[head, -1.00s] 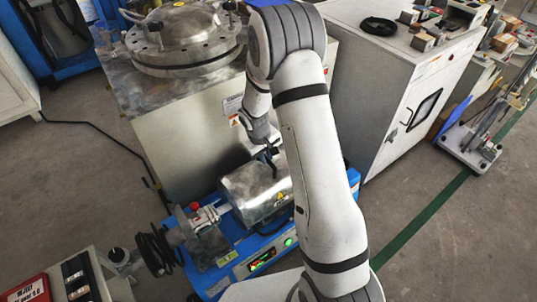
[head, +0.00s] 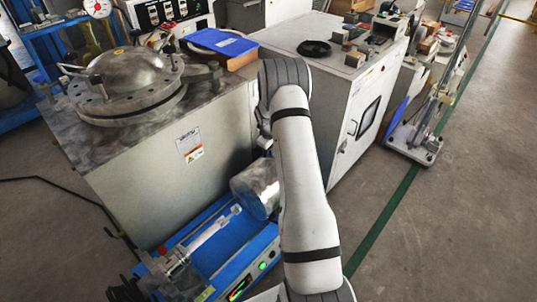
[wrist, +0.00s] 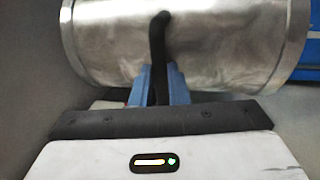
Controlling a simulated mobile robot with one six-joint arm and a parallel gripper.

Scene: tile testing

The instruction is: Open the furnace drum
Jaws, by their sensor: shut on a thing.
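The furnace drum (head: 257,188) is a shiny silver cylinder at the right end of a blue base (head: 232,238). It sits partly behind my arm in the head view. A thin pale tube (head: 213,229) lies bare over the blue base to the left of the drum. In the wrist view the drum (wrist: 215,45) fills the top, with a black handle (wrist: 157,40) standing out from it. My gripper (wrist: 157,85) has its blue fingers shut on this handle. In the head view my arm hides the gripper and handle.
A metal cabinet with a round flanged lid (head: 125,85) stands behind the base at left. A white cabinet (head: 335,85) stands behind my arm. Green and red lights (head: 240,287) show on the base front. Open floor (head: 440,230) lies at right.

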